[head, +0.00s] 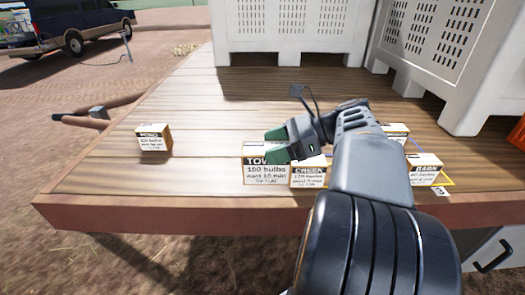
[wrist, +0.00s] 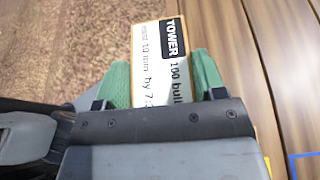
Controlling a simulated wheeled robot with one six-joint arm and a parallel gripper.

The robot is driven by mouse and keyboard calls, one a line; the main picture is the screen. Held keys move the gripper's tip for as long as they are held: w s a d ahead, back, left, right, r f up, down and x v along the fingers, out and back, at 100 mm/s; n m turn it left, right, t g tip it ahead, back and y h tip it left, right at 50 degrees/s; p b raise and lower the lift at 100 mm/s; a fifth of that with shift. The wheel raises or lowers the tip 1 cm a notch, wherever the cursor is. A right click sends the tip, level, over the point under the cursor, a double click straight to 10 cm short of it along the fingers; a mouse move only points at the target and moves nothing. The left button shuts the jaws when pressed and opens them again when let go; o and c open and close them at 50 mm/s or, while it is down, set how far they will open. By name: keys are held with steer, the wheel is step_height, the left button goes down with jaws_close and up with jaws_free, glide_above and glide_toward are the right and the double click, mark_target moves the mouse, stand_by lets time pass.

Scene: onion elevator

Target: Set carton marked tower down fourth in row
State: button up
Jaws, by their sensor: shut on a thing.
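The carton marked TOWER (head: 264,174) is white with orange-brown edges and a black name band. My gripper (head: 279,144) has its green fingers on this carton near the front edge of the wooden deck. In the wrist view my gripper (wrist: 163,82) has one finger on each side of the TOWER carton (wrist: 160,55). The carton marked CREEK (head: 309,174) shows directly to its right and overlaps it in the picture. I cannot tell whether the TOWER carton touches the deck or hangs just above it.
A carton marked BARN (head: 425,170) stands at the right among blue and yellow outlines, with another carton (head: 397,130) behind, partly hidden by my arm. A small carton (head: 154,139) stands alone at left. White perforated crates (head: 290,30) fill the back.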

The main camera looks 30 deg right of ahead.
steer(key=w+f, duration=1.2)
steer(key=shift+w+f+p, duration=0.15)
steer(key=shift+w+p, duration=0.05)
steer(key=shift+p, duration=0.2)
steer(key=shift+f, duration=0.1)
steer(key=o, duration=1.2)
steer(key=shift+s+d, duration=0.1)
steer(key=shift+d, duration=0.1)
steer(key=b+v, duration=0.1)
steer(key=v, duration=1)
steer(key=shift+s+d+r, duration=0.15)
steer(key=shift+d+r, duration=0.1)
